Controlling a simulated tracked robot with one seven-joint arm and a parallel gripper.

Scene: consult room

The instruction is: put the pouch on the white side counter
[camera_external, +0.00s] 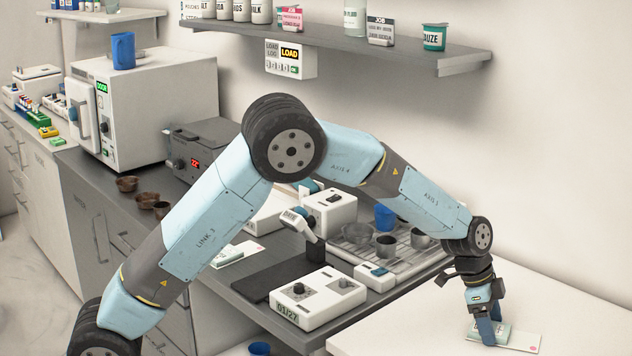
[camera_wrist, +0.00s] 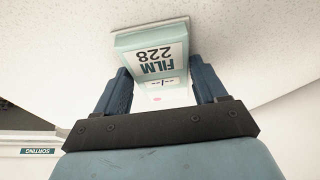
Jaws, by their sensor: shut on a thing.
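My gripper (camera_external: 488,336) points down at the white side counter (camera_external: 410,328), at the lower right of the outside view. In the wrist view, its two blue fingers (camera_wrist: 163,78) are closed on the sides of a pale teal packet (camera_wrist: 150,48) marked FILM 228, which seems to be the pouch. The packet is partly hidden by the fingers in the outside view. A flat white piece with a pink mark (camera_external: 524,341) shows beside and under it, at the counter surface. I cannot tell whether it is part of the packet.
The grey bench (camera_external: 372,304) to the left holds a white device (camera_external: 318,300), a drying rack with a blue cup (camera_external: 384,217) and metal cups. A wall shelf (camera_external: 330,34) with bottles and tubs runs above. The white counter is clear around my gripper.

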